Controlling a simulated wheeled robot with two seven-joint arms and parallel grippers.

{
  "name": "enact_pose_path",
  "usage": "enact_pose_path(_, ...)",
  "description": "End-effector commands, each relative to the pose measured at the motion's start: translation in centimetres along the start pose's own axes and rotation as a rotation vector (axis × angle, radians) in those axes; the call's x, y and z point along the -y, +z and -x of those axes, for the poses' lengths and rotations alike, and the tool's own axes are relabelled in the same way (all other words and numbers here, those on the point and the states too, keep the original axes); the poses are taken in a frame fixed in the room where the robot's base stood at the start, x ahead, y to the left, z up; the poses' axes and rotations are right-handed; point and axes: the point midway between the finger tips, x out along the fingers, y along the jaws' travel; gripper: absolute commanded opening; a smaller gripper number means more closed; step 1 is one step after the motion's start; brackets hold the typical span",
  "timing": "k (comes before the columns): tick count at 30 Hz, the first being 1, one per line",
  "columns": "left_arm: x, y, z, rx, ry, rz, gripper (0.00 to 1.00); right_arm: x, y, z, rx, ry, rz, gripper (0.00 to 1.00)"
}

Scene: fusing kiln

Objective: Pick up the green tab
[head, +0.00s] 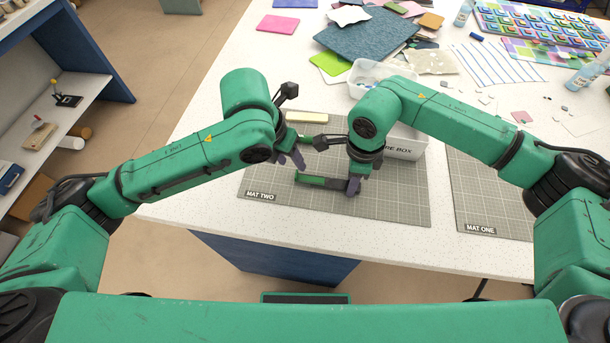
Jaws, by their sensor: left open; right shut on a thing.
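A slim green piece (318,182) with dark edges, which looks like the green tab, lies low over mat two (397,211). Its right end meets my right gripper (354,184), which is shut on it. I cannot tell whether the piece touches the mat. My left gripper (290,159) is open and empty, above the mat's left part, up and to the left of the green piece. My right wrist hides part of the mat and the front of the white box (405,149) behind it.
A cream block (307,117) lies behind the grippers. Mat one (480,190) is to the right, partly under my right arm. A clear tub (368,72), coloured sheets (345,38) and small chips fill the back. The table's front edge is close to mat two.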

Motion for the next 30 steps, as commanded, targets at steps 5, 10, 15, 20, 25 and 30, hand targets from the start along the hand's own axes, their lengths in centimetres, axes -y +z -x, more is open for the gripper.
enact_pose_path(5,-0.1,-0.2,-3.5,-0.005,-0.001,0.002,0.46,0.0,0.0,0.0,0.0,0.0,0.0,0.0)
enact_pose_path(10,-0.1,-0.1,-4.7,0.0,-0.001,-0.001,0.46,0.0,0.0,0.0,0.0,0.0,0.0,0.0)
enact_pose_path(15,-0.1,-0.1,-4.7,0.0,-0.001,0.0,0.31,0.0,0.0,0.0,0.0,0.0,0.0,0.0)
enact_pose_path(20,-0.1,-0.1,-4.7,0.0,-0.001,0.0,0.0,0.0,0.0,0.0,0.0,0.0,0.0,0.0)
enact_pose_path(25,-0.1,-0.1,-4.7,-0.001,-0.001,0.0,0.0,0.1,0.0,0.0,-0.001,-0.001,-0.002,0.0)
enact_pose_path(30,-0.1,-0.1,-4.6,-0.001,-0.002,0.0,0.0,0.1,-0.1,0.0,-0.001,-0.002,-0.003,0.0)
